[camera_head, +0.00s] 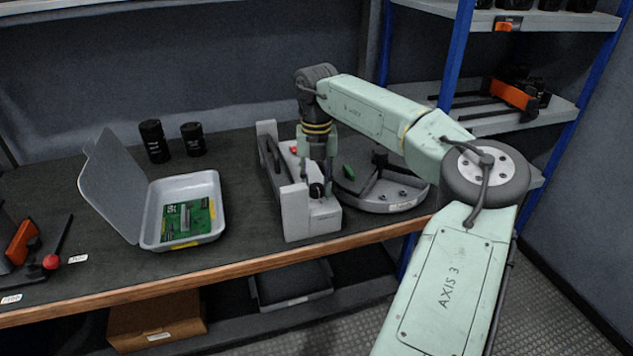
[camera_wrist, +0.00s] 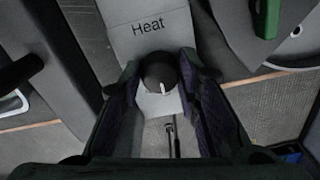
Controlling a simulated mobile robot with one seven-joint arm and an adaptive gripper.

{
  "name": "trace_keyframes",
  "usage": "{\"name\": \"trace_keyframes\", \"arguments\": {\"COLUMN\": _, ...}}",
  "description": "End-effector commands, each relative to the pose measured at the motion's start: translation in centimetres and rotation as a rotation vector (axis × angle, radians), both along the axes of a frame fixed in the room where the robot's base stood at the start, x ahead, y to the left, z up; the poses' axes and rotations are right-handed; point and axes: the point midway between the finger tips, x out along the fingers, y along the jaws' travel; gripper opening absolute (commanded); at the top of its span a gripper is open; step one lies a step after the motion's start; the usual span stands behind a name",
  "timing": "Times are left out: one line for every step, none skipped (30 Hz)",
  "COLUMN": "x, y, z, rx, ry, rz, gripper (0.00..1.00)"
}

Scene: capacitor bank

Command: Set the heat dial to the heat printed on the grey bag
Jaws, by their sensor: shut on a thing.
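The heat dial (camera_wrist: 158,70) is a round black knob with a white pointer mark, below the printed word "Heat" on a light grey machine (camera_wrist: 125,18). Its pointer mark faces the bottom of the wrist view. My gripper (camera_head: 318,178) reaches down to the front of the grey machine (camera_head: 312,222). Its two fingers are shut on the dial, one on each side, in the wrist view. No scale numbers can be read around the dial. I cannot make out a grey bag with a printed heat in either view.
An open grey case (camera_head: 152,228) with a green board (camera_head: 188,218) stands left of the machine. Two black cylinders (camera_head: 154,141) stand behind it. A grey round-edged tray (camera_head: 405,205) lies close on the machine's right. The wooden bench edge (camera_head: 235,263) runs in front.

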Motion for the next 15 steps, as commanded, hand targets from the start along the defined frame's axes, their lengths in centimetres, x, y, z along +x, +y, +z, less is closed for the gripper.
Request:
{"name": "trace_keyframes", "arguments": {"x": -0.08, "y": 0.02, "z": -0.06, "rx": 0.000, "ry": 0.003, "rz": 0.001, "gripper": 0.03}}
{"name": "trace_keyframes", "arguments": {"x": -0.08, "y": 0.02, "z": -0.06, "rx": 0.000, "ry": 0.003, "rz": 0.001, "gripper": 0.03}}
{"name": "trace_keyframes", "arguments": {"x": -0.08, "y": 0.02, "z": -0.06, "rx": 0.000, "ry": 0.003, "rz": 0.001, "gripper": 0.31}}
{"name": "trace_keyframes", "arguments": {"x": -0.08, "y": 0.02, "z": -0.06, "rx": 0.000, "ry": 0.003, "rz": 0.002, "gripper": 0.33}}
{"name": "trace_keyframes", "arguments": {"x": -0.08, "y": 0.02, "z": -0.05, "rx": 0.000, "ry": 0.003, "rz": 0.002, "gripper": 0.35}}
{"name": "trace_keyframes", "arguments": {"x": -0.07, "y": 0.02, "z": -0.05, "rx": 0.000, "ry": 0.003, "rz": 0.002, "gripper": 0.38}}
{"name": "trace_keyframes", "arguments": {"x": -0.06, "y": 0.02, "z": -0.04, "rx": 0.000, "ry": 0.002, "rz": 0.002, "gripper": 0.40}}
{"name": "trace_keyframes", "arguments": {"x": -0.06, "y": 0.02, "z": -0.04, "rx": 0.000, "ry": 0.002, "rz": 0.002, "gripper": 0.42}}
{"name": "trace_keyframes", "arguments": {"x": -0.05, "y": 0.01, "z": -0.04, "rx": 0.000, "ry": 0.002, "rz": 0.002, "gripper": 0.44}}
{"name": "trace_keyframes", "arguments": {"x": -0.05, "y": 0.01, "z": -0.03, "rx": 0.000, "ry": 0.002, "rz": 0.002, "gripper": 0.46}}
{"name": "trace_keyframes", "arguments": {"x": -0.04, "y": 0.01, "z": -0.03, "rx": 0.000, "ry": 0.002, "rz": 0.002, "gripper": 0.48}}
{"name": "trace_keyframes", "arguments": {"x": -0.03, "y": 0.01, "z": -0.03, "rx": 0.000, "ry": 0.001, "rz": 0.002, "gripper": 0.51}}
{"name": "trace_keyframes", "arguments": {"x": -0.03, "y": 0.01, "z": -0.02, "rx": 0.000, "ry": 0.001, "rz": 0.002, "gripper": 0.51}}
{"name": "trace_keyframes", "arguments": {"x": -0.03, "y": 0.01, "z": -0.02, "rx": 0.000, "ry": 0.001, "rz": 0.002, "gripper": 0.51}}
{"name": "trace_keyframes", "arguments": {"x": -0.02, "y": 0.01, "z": -0.02, "rx": 0.000, "ry": 0.001, "rz": 0.002, "gripper": 0.51}}
